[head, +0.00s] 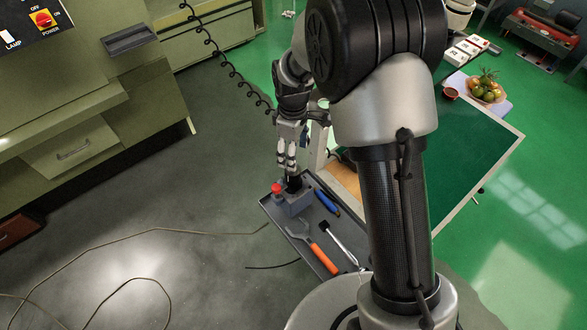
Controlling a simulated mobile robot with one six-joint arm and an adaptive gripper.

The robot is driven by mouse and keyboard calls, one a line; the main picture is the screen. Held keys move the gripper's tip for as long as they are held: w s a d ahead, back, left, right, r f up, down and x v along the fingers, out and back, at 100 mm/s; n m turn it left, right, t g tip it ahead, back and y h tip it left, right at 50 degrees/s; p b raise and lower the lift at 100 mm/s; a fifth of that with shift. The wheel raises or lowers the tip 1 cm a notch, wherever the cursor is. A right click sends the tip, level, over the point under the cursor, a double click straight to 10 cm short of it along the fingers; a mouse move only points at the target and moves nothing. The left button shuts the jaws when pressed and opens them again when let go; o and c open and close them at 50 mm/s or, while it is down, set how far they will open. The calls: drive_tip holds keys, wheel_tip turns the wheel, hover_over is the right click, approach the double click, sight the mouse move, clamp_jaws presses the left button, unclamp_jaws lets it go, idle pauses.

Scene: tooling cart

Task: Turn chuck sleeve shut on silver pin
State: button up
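My gripper (286,167) points down over the left part of a dark tray (268,206). Its fingertips are at or just above a small black upright part (293,184), which looks like the chuck sleeve. That part stands on a grey block (296,205) in the tray. I cannot tell whether the fingers touch the sleeve or how wide they are apart. A red knob (277,188) sits just left of the sleeve. I cannot make out the silver pin; it is hidden or too small in this view.
The tray also holds an orange-handled wrench (323,257), a blue-handled tool (327,203) and a black-headed tool with a silver shaft (341,243). A green-topped table (470,150) stands to the right. A coiled cable (222,65) hangs behind. Cables lie on the floor at left.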

sight(293, 184)
wheel_tip(293, 184, down, 10)
drive_tip(key=shift+r, duration=0.1)
idle(0.4)
drive_tip(key=c, duration=1.1)
drive_tip(key=shift+o, duration=0.2)
drive_tip(key=shift+m+b, duration=0.3)
drive_tip(key=shift+b, duration=0.1)
drive_tip(key=m+b, duration=0.2)
drive_tip(key=m, duration=0.3)
drive_tip(key=shift+m, duration=0.3)
drive_tip(key=m+b, duration=0.1)
drive_tip(key=m, duration=0.4)
drive_tip(key=shift+m, duration=0.3)
